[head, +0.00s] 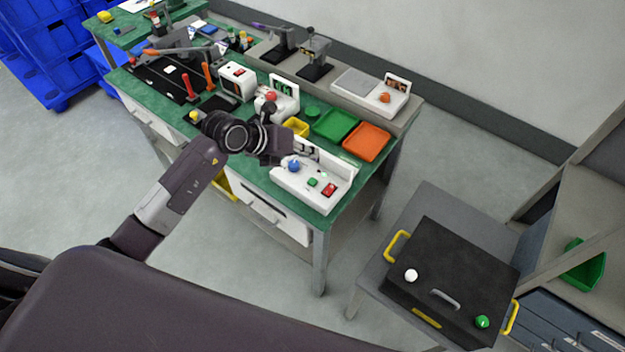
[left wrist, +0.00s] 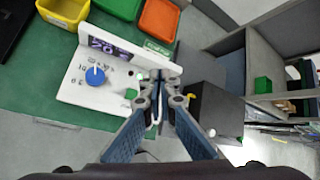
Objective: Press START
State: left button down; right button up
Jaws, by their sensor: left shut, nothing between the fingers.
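A white control box (head: 313,180) stands at the front right corner of the green workbench. I cannot read a START label. My left gripper (head: 288,146) is shut and empty, beside the box's upright panel in the head view. In the left wrist view, the shut fingers (left wrist: 166,82) overlap the right part of the box, near the green button (left wrist: 131,94) and right of the blue knob (left wrist: 95,75). They hide the red switch. Contact cannot be told. My right gripper is not in view.
A green tray (head: 335,125), an orange tray (head: 366,142) and a yellow bin (head: 296,127) lie behind the box. Another white device with a red button (head: 271,96) stands further left. A black case (head: 450,270) sits on a grey stand at right, across a floor gap.

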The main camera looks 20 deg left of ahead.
pick_arm(q)
jog(key=shift+f, duration=0.1)
jog(key=b, duration=0.6)
send_over(310, 182)
notch_tip(310, 182, down, 7)
jog(key=shift+w+f, duration=0.1)
jog(key=shift+f, duration=0.1)
jog(key=shift+f+b, duration=0.6)
jog(key=shift+f, duration=0.05)
dwell(0.5)
jog(key=shift+f, duration=0.4)
